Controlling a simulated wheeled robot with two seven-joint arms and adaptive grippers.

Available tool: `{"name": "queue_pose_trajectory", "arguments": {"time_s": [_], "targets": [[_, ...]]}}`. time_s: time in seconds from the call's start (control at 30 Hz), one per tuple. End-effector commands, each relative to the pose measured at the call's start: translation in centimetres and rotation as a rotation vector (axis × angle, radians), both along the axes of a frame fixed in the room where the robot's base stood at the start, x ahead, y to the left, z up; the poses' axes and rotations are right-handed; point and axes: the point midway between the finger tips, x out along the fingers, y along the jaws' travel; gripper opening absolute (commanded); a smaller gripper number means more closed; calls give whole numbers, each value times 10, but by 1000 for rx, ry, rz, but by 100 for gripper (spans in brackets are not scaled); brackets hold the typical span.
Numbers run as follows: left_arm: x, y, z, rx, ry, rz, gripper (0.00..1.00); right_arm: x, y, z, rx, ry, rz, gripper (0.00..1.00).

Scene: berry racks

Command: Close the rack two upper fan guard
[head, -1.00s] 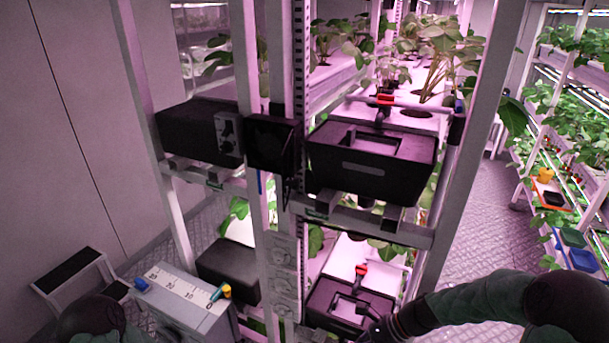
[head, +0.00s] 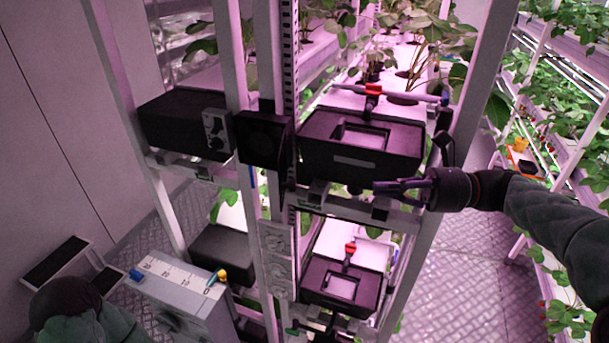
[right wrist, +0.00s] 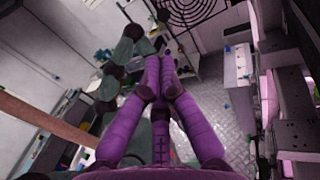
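A dark square fan housing (head: 264,140) sits on the rack's middle post at upper-box height, with a round fan shape on its face. A thin dark panel edge shows at its right side; I cannot tell how far the guard stands open. A grille with concentric rings (right wrist: 195,10) shows at the top of the right wrist view. My right gripper (head: 382,187) is in front of the upper right black box (head: 360,160), fingers pointing left, apart from the fan housing. In the right wrist view its purple fingers (right wrist: 167,65) meet at the tips with nothing between. My left gripper is out of view.
Another black box (head: 185,125) sits left of the fan housing. A lower black box (head: 342,287) stands below on the rack. A grey cabinet (head: 180,288) with coloured knobs is at lower left. White rack posts stand close by; the floor at right (head: 465,285) is clear.

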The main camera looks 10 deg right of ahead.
Motion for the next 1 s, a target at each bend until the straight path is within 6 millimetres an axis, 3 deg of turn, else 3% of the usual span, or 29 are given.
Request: {"name": "queue_pose_trajectory", "arguments": {"time_s": [0.17, 0.7, 1.0], "targets": [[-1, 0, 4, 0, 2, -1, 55, 4, 19, 1, 2, 2, 5, 0], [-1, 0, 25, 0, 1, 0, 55, 31, 111, 0, 0, 3, 4, 0], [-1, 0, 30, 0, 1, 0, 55, 38, 132, -1, 0, 2, 1, 0]]}}
